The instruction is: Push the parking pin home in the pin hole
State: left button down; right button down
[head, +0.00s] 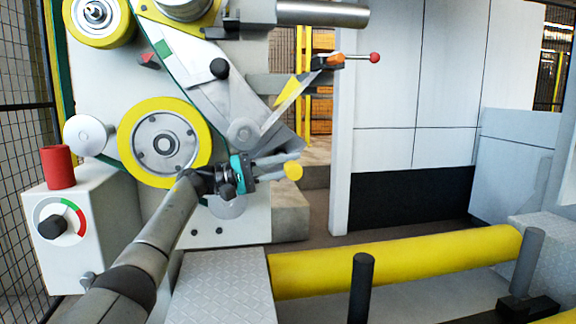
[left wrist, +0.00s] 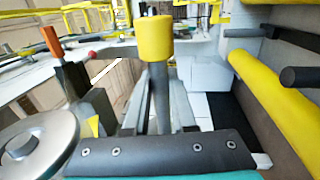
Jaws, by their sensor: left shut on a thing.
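My left gripper (head: 280,166) reaches in from the left, in front of the machine face, and is shut on the parking pin. The pin's yellow head (head: 293,171) sticks out at the fingertips. In the left wrist view the pin (left wrist: 155,40) shows as a yellow cylinder on a grey shaft that runs back between the two grey fingers. The pin is clear of the machine as far as I can see. I cannot make out the pin hole in either view. My right gripper is not in view.
A pivoted grey arm (head: 262,118) with a red-knobbed lever (head: 374,57) stands just behind the gripper.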

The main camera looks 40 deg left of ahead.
pick_arm(q)
jog(key=shift+a+r, duration=0.1)
dwell(0.5)
jog(key=shift+w+a, duration=0.55)
jog(key=shift+a, duration=0.1)
jog(key=shift+w+a, duration=0.35)
jog(key=shift+a, duration=0.05)
jog(key=shift+w+a, duration=0.5)
jog(key=shift+a, duration=0.1)
dwell(0.7)
